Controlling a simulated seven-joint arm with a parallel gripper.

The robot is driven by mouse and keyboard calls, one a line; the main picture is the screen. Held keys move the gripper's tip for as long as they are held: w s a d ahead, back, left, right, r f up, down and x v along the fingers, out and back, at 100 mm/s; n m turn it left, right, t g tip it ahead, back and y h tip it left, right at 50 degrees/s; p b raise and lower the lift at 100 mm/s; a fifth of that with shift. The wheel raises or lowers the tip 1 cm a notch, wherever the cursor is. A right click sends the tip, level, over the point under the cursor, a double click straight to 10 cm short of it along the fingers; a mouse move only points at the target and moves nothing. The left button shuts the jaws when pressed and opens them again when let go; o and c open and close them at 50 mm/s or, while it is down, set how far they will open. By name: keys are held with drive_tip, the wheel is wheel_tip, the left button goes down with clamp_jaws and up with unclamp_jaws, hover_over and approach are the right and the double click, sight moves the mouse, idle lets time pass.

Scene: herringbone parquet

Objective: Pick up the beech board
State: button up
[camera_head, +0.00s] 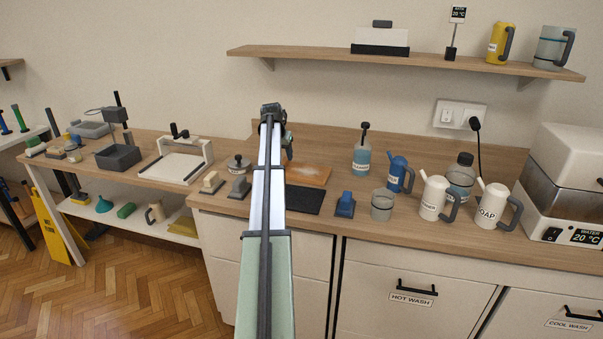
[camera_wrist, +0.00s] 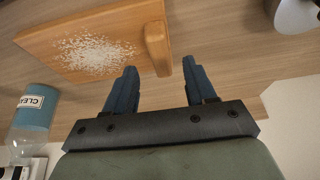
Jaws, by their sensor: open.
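The beech board (camera_head: 309,174) lies on the wooden counter, partly hidden behind my arm in the head view. In the wrist view the board (camera_wrist: 48,42) fills the upper left, with a patch of white grains (camera_wrist: 95,55) on it. A raised wooden bar (camera_wrist: 158,48) runs along its right edge. My gripper (camera_wrist: 160,67) is open and empty in the wrist view. Its two blue fingers point toward the bar, whose near end lies about between the fingertips. I cannot tell how high the fingers are above the board. In the head view the fingers cannot be made out.
A black mat (camera_head: 304,200) lies in front of the board. A cleaner bottle (camera_head: 362,155) stands to its right and also shows in the wrist view (camera_wrist: 33,115). A blue block-like thing (camera_head: 345,204), a blue jug (camera_head: 398,175) and a clear cup (camera_head: 382,206) stand farther right.

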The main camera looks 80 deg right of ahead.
sight(284, 160)
drive_tip(key=x, duration=0.3)
drive_tip(key=shift+f, duration=0.1)
drive_tip(key=shift+c, duration=0.3)
clamp_jaws()
